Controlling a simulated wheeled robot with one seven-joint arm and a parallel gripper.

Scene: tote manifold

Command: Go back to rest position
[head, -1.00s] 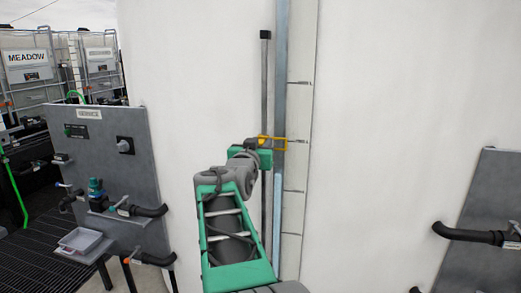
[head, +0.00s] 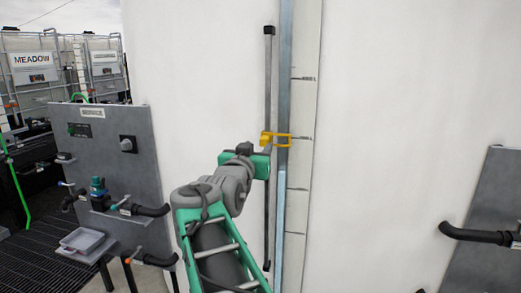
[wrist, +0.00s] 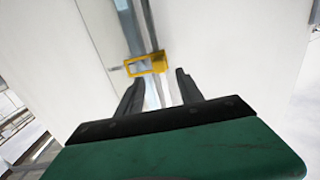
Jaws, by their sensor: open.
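My gripper (wrist: 158,84) is open, its two dark fingers apart with nothing held between them in the wrist view. A yellow frame-shaped piece (wrist: 145,65) is just beyond the fingertips, on a vertical gauge tube. In the head view the yellow piece (head: 281,139) sits around the pale blue-grey tube (head: 281,215), beside a thin dark rod (head: 268,90). The green gripper body (head: 260,164) is just below and left of the yellow piece. The fingertips are hidden in the head view, so I cannot tell there whether they touch it.
A large white tank wall (head: 400,110) fills the middle and right. A marked scale strip (head: 302,100) runs beside the tube. A grey service panel (head: 105,165) with valves, a pipe and a small tray (head: 82,241) stands left. Another grey panel (head: 495,205) with a black pipe (head: 480,235) stands right.

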